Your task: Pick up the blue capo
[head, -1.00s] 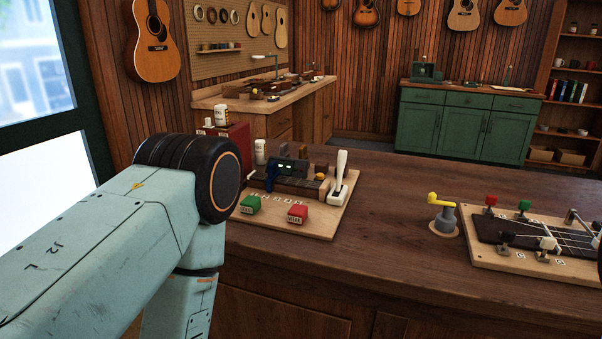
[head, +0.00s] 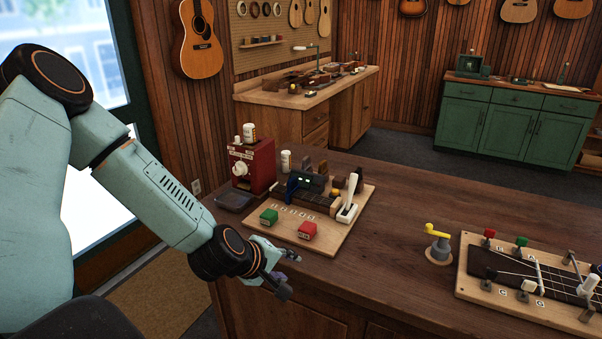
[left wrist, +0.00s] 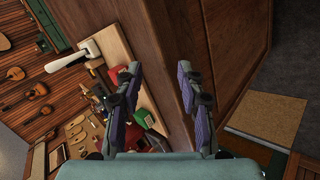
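The blue capo (head: 292,187) is a small dark blue piece at the left end of a dark device (head: 318,192) with green lights, on a pale wooden board (head: 345,232). My left gripper (head: 287,273) is at the near edge of the counter, in front of the board and apart from the capo. In the left wrist view its two fingers (left wrist: 158,68) are spread with nothing between them. The capo cannot be made out clearly in that view. My right gripper is not in view.
A green block (head: 268,216) and a red block (head: 307,230) lie on the board's near part. A white lever (head: 349,195) stands at its right. A red machine (head: 252,165) stands behind left. A yellow-topped post (head: 438,243) and a ukulele neck fixture (head: 530,275) are right.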

